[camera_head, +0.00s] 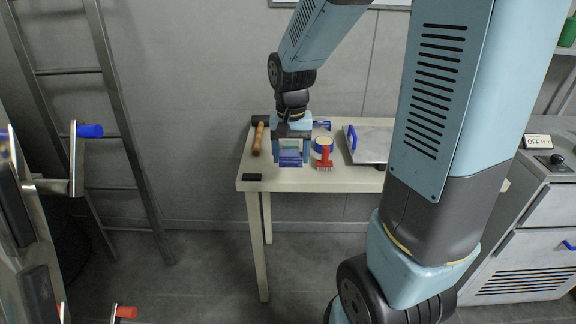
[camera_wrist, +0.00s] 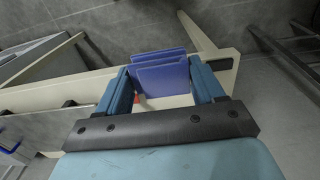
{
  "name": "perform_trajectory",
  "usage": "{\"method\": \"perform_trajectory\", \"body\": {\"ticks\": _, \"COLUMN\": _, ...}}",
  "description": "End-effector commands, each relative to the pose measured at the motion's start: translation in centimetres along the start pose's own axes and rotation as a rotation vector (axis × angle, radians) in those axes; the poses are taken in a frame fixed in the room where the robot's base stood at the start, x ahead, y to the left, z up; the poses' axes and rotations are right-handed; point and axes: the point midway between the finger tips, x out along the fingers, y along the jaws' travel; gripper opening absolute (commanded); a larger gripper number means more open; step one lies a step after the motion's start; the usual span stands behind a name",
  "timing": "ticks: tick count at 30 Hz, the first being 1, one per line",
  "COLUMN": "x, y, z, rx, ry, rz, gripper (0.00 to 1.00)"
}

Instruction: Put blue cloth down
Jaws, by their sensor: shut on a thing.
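My gripper (camera_head: 290,157) is shut on the blue cloth (camera_head: 290,158) over the front part of the pale table (camera_head: 330,183). In the wrist view the cloth (camera_wrist: 160,72) shows as stacked flat blue folds between the two fingers of my gripper (camera_wrist: 163,82). I cannot tell whether the cloth's underside touches the tabletop.
A wooden-handled tool (camera_head: 258,138) lies to the left, a small black block (camera_head: 252,177) near the front-left corner. A grey plate with a blue handle (camera_head: 372,143) lies right.

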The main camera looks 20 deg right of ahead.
Motion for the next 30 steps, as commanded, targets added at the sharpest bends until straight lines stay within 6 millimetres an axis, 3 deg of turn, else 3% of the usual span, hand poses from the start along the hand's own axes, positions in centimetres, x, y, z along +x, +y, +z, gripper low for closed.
{"method": "perform_trajectory", "body": {"ticks": 11, "x": 0.1, "y": 0.1, "z": -0.3, "rx": 0.004, "ry": -0.003, "rz": 0.000, "gripper": 0.43}}
{"method": "perform_trajectory", "body": {"ticks": 30, "x": 5.2, "y": 0.0, "z": -10.0, "rx": 0.004, "ry": -0.004, "rz": 0.001, "gripper": 0.43}}
